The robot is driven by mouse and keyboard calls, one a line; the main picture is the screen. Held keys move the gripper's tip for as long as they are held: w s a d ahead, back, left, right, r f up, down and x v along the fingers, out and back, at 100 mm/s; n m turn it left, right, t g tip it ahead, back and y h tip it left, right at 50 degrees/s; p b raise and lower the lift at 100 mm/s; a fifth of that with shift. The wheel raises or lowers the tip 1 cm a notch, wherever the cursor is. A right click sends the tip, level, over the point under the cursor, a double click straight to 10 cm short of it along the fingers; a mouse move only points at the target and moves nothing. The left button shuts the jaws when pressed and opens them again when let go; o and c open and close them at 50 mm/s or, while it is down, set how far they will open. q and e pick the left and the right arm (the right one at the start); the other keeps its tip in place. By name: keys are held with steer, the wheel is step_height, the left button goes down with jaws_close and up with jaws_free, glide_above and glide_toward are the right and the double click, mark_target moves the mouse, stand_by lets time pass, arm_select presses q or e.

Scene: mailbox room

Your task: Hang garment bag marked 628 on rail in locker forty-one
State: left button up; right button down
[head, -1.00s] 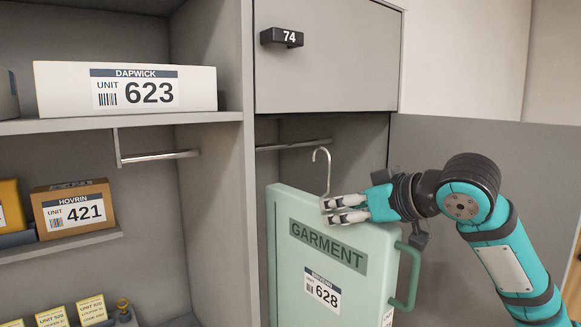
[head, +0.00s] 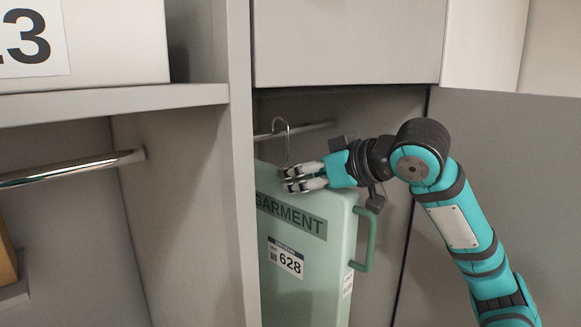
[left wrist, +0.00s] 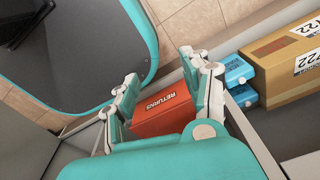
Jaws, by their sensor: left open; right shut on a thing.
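The pale green garment bag (head: 307,262) marked 628 hangs upright in the head view, inside the open locker below the closed upper door. Its left edge is hidden behind the locker's side panel. My right gripper (head: 289,180) is shut on the bag's hanger (head: 287,146), at the stem just above the bag. The hook's top overlaps the locker rail (head: 315,128) in the picture; I cannot tell whether it bears on the rail. My left gripper (left wrist: 160,95) is open and empty in the left wrist view, above an orange box marked RETURNS (left wrist: 165,111).
In the head view, an open door panel (head: 480,190) stands right of the locker, behind my right arm. A neighbouring compartment at left has its own rail (head: 75,170) and a white box (head: 90,45) on a shelf. A cardboard box (left wrist: 288,65) shows in the left wrist view.

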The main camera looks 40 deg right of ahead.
mark_target(282, 166)
steer(key=shift+w+d+r, duration=0.1)
steer(key=shift+w, duration=0.35)
steer(key=shift+w+a+r+p, duration=0.25)
steer(key=shift+w+p, duration=0.25)
steer(key=shift+p, duration=0.4)
steer(key=shift+w+p, duration=0.45)
steer(key=shift+w, duration=0.35)
steer(key=shift+w+f+p, duration=0.1)
steer(key=shift+w+p, duration=0.6)
steer(key=shift+w, duration=0.3)
steer(key=shift+w+a+p, duration=0.2)
steer(key=shift+w+p, duration=0.95)
steer(key=shift+w, duration=0.75)
arm_select(q)
steer(key=shift+s+a+r+b, duration=0.1)
steer(key=shift+s+r+b, duration=0.15)
steer(key=shift+r+b, duration=0.6)
steer(key=shift+s+a+r+b, duration=0.15)
steer(key=shift+r+b, duration=0.35)
steer(key=shift+r, duration=0.5)
arm_select(e)
steer(key=shift+f, duration=1.8)
arm_select(q)
steer(key=shift+s+d, duration=0.1)
arm_select(e)
steer(key=shift+s, duration=0.1)
